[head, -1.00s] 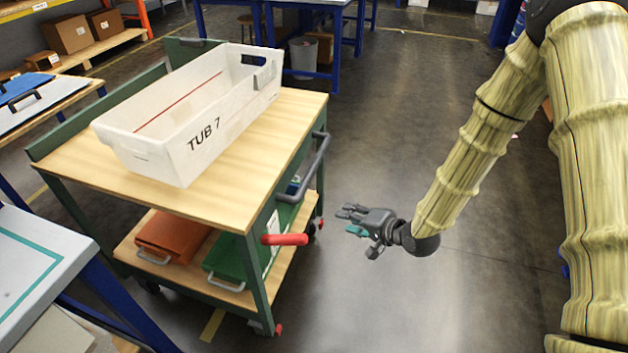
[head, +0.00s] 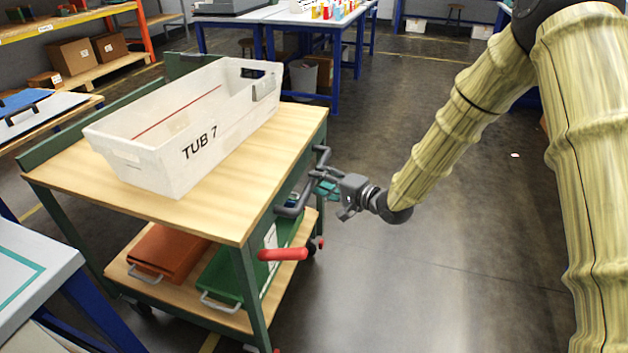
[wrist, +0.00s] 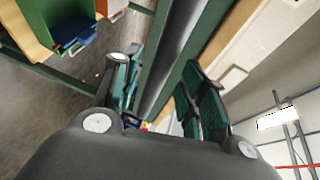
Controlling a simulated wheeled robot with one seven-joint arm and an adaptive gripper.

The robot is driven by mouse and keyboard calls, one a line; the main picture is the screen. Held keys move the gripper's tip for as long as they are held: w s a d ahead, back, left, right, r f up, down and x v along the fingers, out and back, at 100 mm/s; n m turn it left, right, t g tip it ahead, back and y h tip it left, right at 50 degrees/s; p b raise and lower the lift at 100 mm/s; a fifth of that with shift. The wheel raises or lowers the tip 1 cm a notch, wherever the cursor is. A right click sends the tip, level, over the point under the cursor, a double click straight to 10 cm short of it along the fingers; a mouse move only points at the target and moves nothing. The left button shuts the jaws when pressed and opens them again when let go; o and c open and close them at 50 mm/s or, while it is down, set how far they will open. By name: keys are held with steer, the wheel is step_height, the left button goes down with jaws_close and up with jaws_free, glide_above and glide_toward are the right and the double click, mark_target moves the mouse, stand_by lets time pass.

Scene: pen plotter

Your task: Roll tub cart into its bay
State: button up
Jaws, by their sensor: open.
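The tub cart (head: 225,208) has a green frame and wooden shelves and stands left of centre in the head view. A white tub marked TUB 7 (head: 160,168) sits on its top. A dark grey handle bar (head: 290,211) runs along the cart's right side. My gripper (head: 322,183) is open at this bar, near its far part. In the wrist view the bar (wrist: 178,50) passes between the two teal-padded fingers (wrist: 165,95). Contact with the bar cannot be told. No marked bay can be made out.
A red lever (head: 282,254) sticks out from the cart's near right side. Orange and green cases lie on its lower shelf. A pale table (head: 30,265) stands close at the near left. Blue-legged tables (head: 275,15) stand behind. The floor (head: 440,250) to the right is clear.

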steer(key=shift+x, duration=1.7)
jaws_close()
